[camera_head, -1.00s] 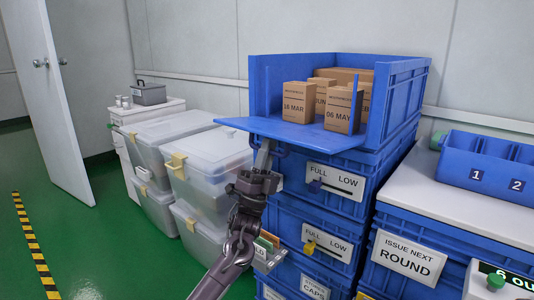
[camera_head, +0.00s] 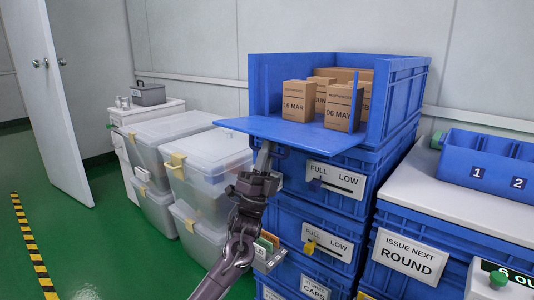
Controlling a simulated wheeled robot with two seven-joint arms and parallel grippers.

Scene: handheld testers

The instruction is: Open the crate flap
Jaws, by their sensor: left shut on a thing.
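The top blue crate (camera_head: 405,105) stands on a stack of blue crates. Its flap (camera_head: 285,132) is folded down and sticks out at the front, close to level. Several brown boxes stand inside the crate, among them one marked 16 MAR (camera_head: 298,103) and one marked 06 MAY (camera_head: 342,106). My left gripper (camera_head: 263,158) is below the flap's front part, shut, with its fingertips at the underside near the front edge. What lies between its fingers is mostly hidden by the flap. My right gripper is out of view.
Clear lidded bins (camera_head: 205,160) stand left of the stack. A white-topped counter (camera_head: 455,205) with a blue numbered tray (camera_head: 490,165) is at the right. Lower blue crates (camera_head: 310,222) carry FULL/LOW labels. Green floor (camera_head: 95,240) is free at the left.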

